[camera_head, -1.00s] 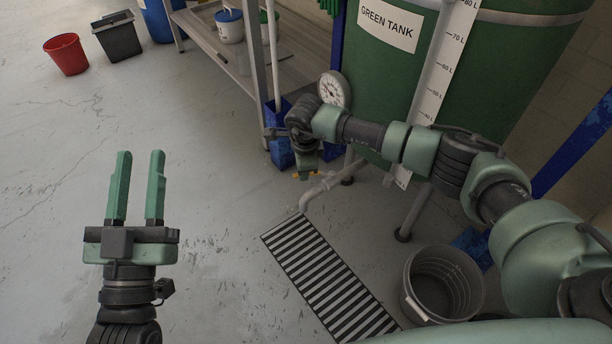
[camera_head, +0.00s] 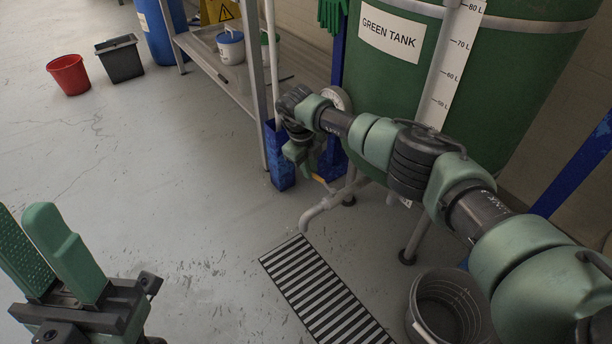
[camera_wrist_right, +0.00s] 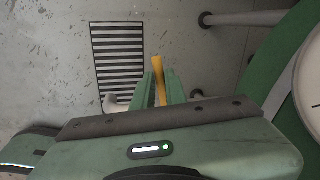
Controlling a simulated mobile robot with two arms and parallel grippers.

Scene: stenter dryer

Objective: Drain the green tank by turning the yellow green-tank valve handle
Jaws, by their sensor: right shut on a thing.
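The green tank (camera_head: 480,100), labelled GREEN TANK, stands at the upper right of the head view. Its grey outlet pipe (camera_head: 326,204) bends down over a floor grate. My right gripper (camera_head: 312,168) is beside this pipe, shut on the yellow valve handle (camera_head: 321,183), of which only a small piece shows there. In the right wrist view the handle (camera_wrist_right: 158,80) stands between the green fingers (camera_wrist_right: 160,88) and sticks out past them. The valve body is mostly hidden. My left gripper (camera_head: 30,235) is open and empty above the floor at the lower left.
The striped floor grate (camera_head: 325,290) lies below the outlet. A grey bucket (camera_head: 418,320) stands right of it, near my right arm. The left floor is largely clear.

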